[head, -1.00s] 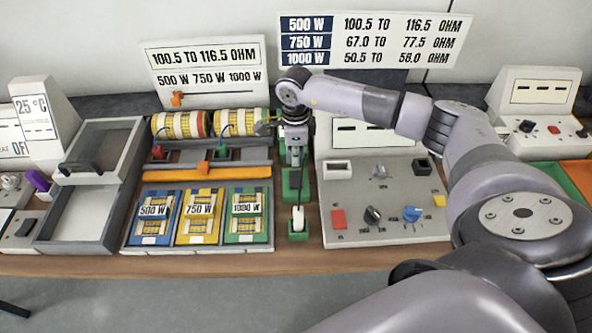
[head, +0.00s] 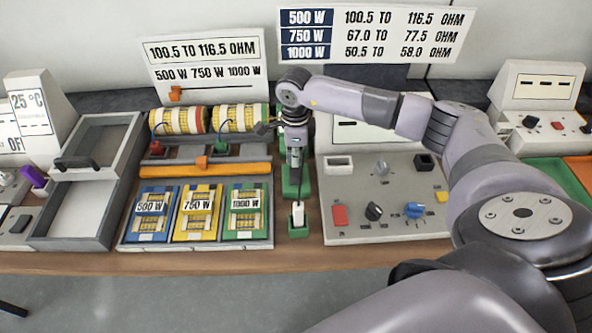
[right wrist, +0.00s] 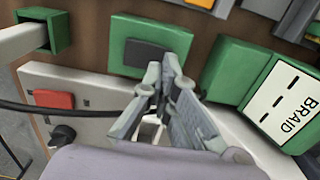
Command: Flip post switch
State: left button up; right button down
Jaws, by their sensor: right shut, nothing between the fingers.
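My right gripper (head: 296,170) points down over the strip between the resistor trays and the grey control panel (head: 345,225). In the right wrist view the gripper (right wrist: 162,75) is shut and empty, close to a green block with a dark rectangular pad (right wrist: 150,55); I cannot tell whether it touches. A white post (head: 298,215) stands in a green holder (head: 298,230) in front of the gripper. No label marks a post switch. The panel bears a red button (head: 340,215), a black knob (head: 374,211), a blue knob (head: 414,210) and a grey knob (head: 381,168). My left gripper is out of view.
A green box labelled BRAID (right wrist: 285,105) and a black cable (right wrist: 60,110) lie close to the right gripper. Resistor trays (head: 197,245) stand to the left, beside a grey bin (head: 85,242). My right arm passes over the panel's right side.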

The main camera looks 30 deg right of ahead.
aim_at(295, 169)
jog(key=shift+f+b, duration=1)
jog(key=shift+f, duration=0.2)
dwell(1.0)
jog(key=shift+r, duration=0.2)
jog(key=shift+r+p, duration=2.1)
jog(key=shift+r, duration=1.3)
